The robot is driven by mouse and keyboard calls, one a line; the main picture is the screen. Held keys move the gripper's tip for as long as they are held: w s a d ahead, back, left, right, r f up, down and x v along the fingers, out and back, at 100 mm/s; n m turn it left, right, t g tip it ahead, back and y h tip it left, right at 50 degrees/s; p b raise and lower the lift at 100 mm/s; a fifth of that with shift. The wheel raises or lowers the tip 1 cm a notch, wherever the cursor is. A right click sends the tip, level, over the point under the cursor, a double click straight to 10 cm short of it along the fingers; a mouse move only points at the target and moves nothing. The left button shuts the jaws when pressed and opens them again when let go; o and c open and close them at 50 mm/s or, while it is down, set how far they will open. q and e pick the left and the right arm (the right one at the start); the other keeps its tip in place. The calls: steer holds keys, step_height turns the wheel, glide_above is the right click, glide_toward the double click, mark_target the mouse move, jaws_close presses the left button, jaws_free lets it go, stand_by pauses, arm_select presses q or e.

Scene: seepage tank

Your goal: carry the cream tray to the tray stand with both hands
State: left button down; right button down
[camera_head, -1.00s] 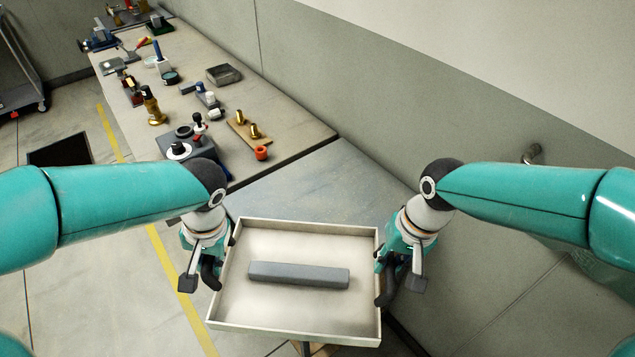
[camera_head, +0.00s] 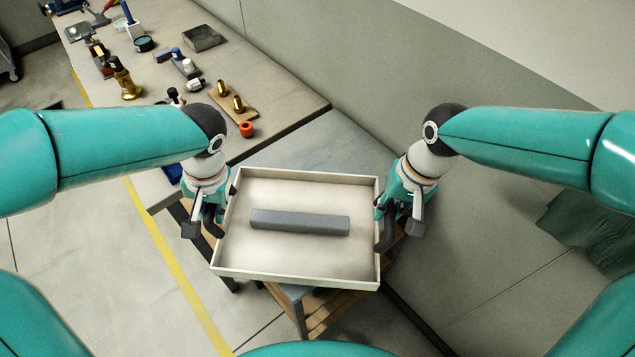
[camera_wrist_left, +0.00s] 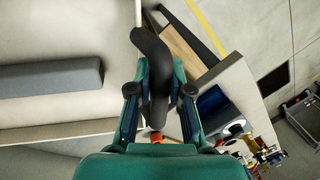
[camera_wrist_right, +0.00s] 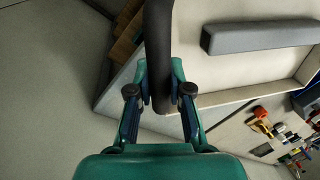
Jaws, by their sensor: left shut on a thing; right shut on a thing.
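The cream tray (camera_head: 295,280) is a shallow rectangular box that looks about level, held up between my two grippers. A long grey bar (camera_head: 300,222) lies inside it. The tray wall also shows in the left wrist view (camera_wrist_left: 60,132) and in the right wrist view (camera_wrist_right: 235,100). A table with a grey-blue top (camera_head: 310,145) and wooden slats below lies beneath and behind the tray; I cannot tell whether it is the tray stand.
A long workbench (camera_head: 285,90) runs to the upper left, with a brass-fitted board (camera_head: 233,103), an orange-red ring (camera_head: 246,129) and several tools. A wall stands behind and to the right. Open floor (camera_head: 90,235) with a yellow line lies left. A dark green object (camera_head: 590,230) is at right.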

arm_select(q)
steer(key=shift+f, duration=0.2)
arm_select(e)
steer(key=shift+f, duration=0.2)
